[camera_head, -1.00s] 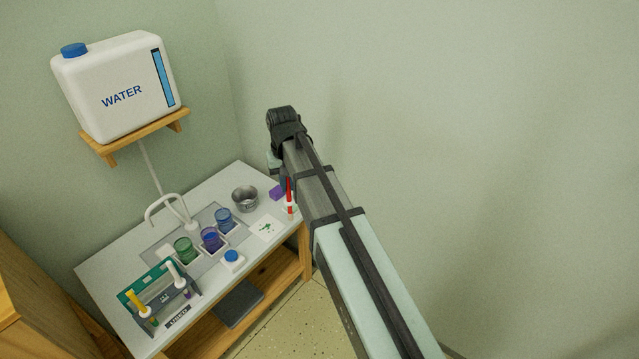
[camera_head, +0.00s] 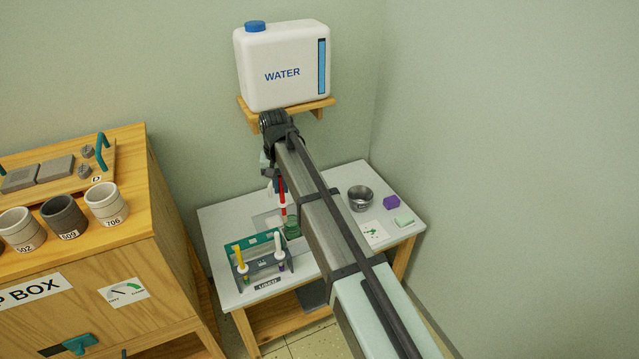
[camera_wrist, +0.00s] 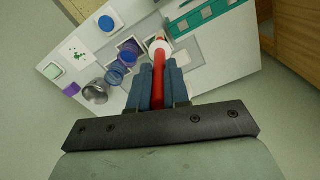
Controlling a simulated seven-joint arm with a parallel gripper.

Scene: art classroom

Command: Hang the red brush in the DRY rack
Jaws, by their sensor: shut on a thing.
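The red brush (camera_head: 282,196) is held upright in my gripper above the white table. In the wrist view the red brush (camera_wrist: 158,82) runs between the two blue-grey fingers of my gripper (camera_wrist: 158,76), which are shut on it; its far end is white. In the head view my arm hides most of the gripper. A teal and grey rack (camera_head: 248,243) stands at the table's front left, holding a yellow-handled and a white-handled brush. A plate reading USED (camera_head: 267,284) lies in front of it. I cannot see a DRY label.
A green jar (camera_head: 292,228), metal bowl (camera_head: 360,198), purple block (camera_head: 391,202) and pale green block (camera_head: 404,221) are on the table. The wrist view shows blue jars (camera_wrist: 115,72). A WATER tank (camera_head: 283,70) sits on a shelf behind. A wooden cabinet (camera_head: 165,215) with cups stands left.

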